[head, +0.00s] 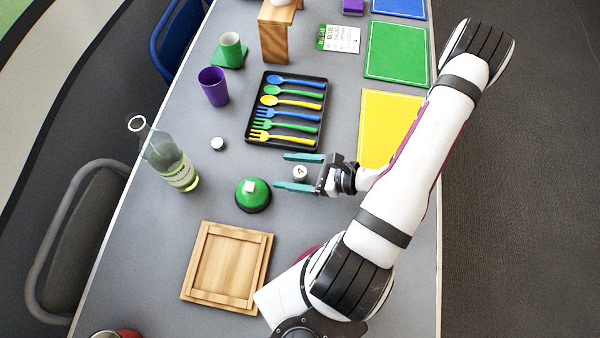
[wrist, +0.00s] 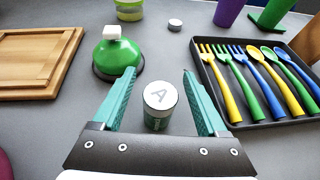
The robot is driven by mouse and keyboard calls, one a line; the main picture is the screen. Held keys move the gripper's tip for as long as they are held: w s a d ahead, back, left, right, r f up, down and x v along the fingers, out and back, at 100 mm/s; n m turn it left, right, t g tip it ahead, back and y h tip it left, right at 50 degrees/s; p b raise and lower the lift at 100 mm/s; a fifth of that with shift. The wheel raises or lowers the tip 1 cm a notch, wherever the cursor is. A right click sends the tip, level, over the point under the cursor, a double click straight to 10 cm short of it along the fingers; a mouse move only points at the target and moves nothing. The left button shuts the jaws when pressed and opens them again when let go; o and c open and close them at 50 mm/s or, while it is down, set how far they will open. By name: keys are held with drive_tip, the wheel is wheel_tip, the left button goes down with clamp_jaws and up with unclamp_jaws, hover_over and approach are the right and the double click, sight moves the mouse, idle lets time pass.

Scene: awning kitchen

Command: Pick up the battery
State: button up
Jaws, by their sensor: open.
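The battery is a short upright cylinder with a white top marked "A" and a green side. It stands on the grey table in the head view (head: 299,173) and in the wrist view (wrist: 160,97). My gripper (head: 288,172) is open, with its teal fingers on either side of the battery. In the wrist view, my gripper (wrist: 158,73) has the battery between its two fingers, with a gap on both sides.
A green bell-like object (head: 252,195) stands close by on the left. A black tray (head: 251,120) with coloured forks and spoons lies beyond the gripper. A wooden board (head: 228,265), a bottle (head: 172,160), a small cap (head: 217,143) and a purple cup (head: 214,87) stand further out.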

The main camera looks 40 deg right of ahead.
drive_tip(key=shift+w+a+f, duration=0.1)
drive_tip(key=shift+w+a, duration=0.05)
drive_tip(key=shift+w, duration=0.1)
clamp_jaws()
idle(0.3)
